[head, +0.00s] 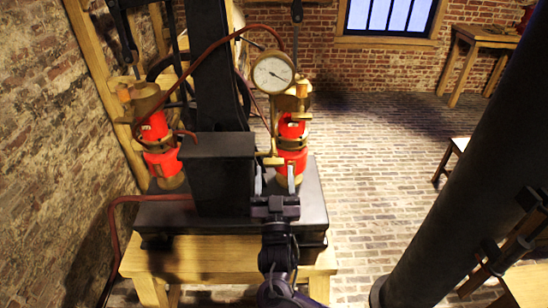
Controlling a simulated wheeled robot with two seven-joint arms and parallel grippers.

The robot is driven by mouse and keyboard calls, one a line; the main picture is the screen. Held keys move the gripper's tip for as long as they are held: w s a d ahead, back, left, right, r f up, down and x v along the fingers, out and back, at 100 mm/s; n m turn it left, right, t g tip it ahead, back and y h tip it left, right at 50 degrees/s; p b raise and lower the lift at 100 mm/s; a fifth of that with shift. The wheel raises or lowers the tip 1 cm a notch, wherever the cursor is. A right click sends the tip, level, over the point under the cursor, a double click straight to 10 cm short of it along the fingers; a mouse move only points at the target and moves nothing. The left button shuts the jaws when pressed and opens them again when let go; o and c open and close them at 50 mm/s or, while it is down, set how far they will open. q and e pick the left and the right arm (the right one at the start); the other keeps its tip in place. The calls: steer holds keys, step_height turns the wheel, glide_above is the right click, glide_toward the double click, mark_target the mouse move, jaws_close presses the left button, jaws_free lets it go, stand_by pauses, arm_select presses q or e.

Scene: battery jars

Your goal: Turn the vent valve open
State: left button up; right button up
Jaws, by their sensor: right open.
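A brass-and-red fitting (291,153) stands upright on the black base, under a round white gauge (272,73). A second brass-and-red fitting (158,145) stands at the left of the base. I cannot tell for sure which part is the vent valve's handle. My right gripper (274,181) is open, with its two fingers pointing away from me. It is in front of the lower part of the right fitting, and its fingers partly overlap that fitting in the picture. I cannot tell whether they touch it. My left gripper is not in view.
A black block (218,172) and a tall dark column (215,60) stand between the fittings. The black base (180,214) rests on a wooden table (200,258). Red hoses loop around the fittings. A thick dark post (450,140) slants across the right. Brick floor lies open between.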

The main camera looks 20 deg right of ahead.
mark_target(274, 161)
steer(key=p+x, duration=0.1)
steer(key=x, duration=0.3)
steer(key=c, duration=0.7)
